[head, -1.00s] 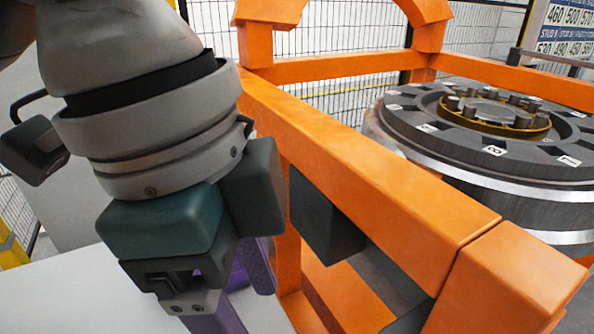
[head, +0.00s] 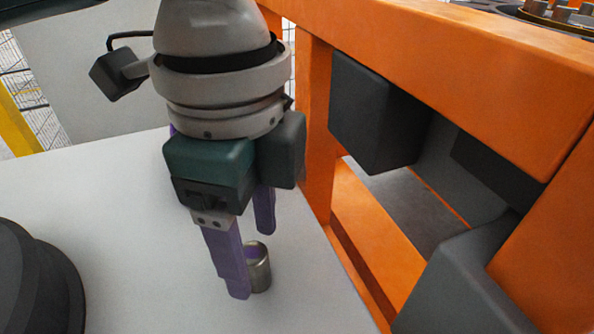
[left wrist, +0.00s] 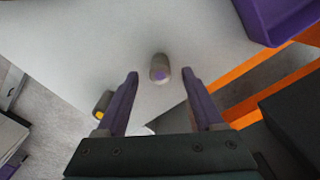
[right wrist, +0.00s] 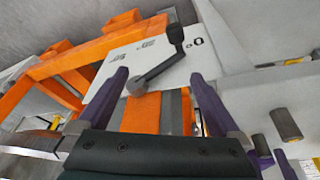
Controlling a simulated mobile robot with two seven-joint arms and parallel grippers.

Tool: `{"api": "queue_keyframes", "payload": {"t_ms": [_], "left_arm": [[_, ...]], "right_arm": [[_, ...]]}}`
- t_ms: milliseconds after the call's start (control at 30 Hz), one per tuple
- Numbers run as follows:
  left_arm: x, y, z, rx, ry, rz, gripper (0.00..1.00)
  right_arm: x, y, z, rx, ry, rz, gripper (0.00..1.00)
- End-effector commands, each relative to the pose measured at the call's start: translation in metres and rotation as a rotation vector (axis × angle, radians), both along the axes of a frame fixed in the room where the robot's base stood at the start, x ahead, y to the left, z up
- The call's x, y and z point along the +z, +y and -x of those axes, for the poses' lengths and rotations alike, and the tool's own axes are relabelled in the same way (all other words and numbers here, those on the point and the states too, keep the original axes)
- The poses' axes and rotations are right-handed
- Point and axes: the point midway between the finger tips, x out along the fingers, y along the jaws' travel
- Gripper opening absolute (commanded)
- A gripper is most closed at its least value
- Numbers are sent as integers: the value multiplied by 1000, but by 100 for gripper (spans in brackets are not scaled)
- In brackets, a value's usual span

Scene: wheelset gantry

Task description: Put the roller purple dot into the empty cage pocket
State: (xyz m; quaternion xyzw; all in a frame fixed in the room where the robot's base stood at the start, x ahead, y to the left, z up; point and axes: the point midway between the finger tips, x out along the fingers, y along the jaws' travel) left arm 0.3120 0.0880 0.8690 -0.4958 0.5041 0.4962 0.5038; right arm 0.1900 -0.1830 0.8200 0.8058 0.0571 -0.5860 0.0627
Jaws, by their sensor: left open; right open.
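The roller with the purple dot (left wrist: 160,68) stands on the white table in the left wrist view, its dotted end toward the camera. It also shows as a short metal cylinder (head: 260,272) in the head view, partly hidden by a purple finger. My left gripper (head: 252,265) points down at it, open, with one finger to each side and nothing held. The bearing cage with rollers (head: 556,13) shows only as an edge at the top right of the head view; its empty pocket cannot be made out. My right gripper (right wrist: 165,80) is open and empty.
A roller with a yellow dot (left wrist: 102,104) is beside the left finger. A purple bin (left wrist: 280,18) stands at the upper right of the left wrist view. The orange gantry frame (head: 470,55), with dark blocks (head: 375,112), borders the white table (head: 120,215) on the right.

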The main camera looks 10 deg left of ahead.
Motion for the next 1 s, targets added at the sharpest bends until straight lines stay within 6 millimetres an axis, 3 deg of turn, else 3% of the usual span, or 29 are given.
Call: {"api": "queue_keyframes", "payload": {"t_ms": [133, 400, 1000], "left_arm": [[-20, 0, 0, 0, -1, -1, 69], [-21, 0, 0, 0, -2, -1, 68], [-21, 0, 0, 0, -2, 0, 1]], "right_arm": [[-7, 0, 0, 0, 0, 0, 100], [-7, 0, 0, 0, 0, 0, 100], [-7, 0, 0, 0, 1, 0, 100]]}}
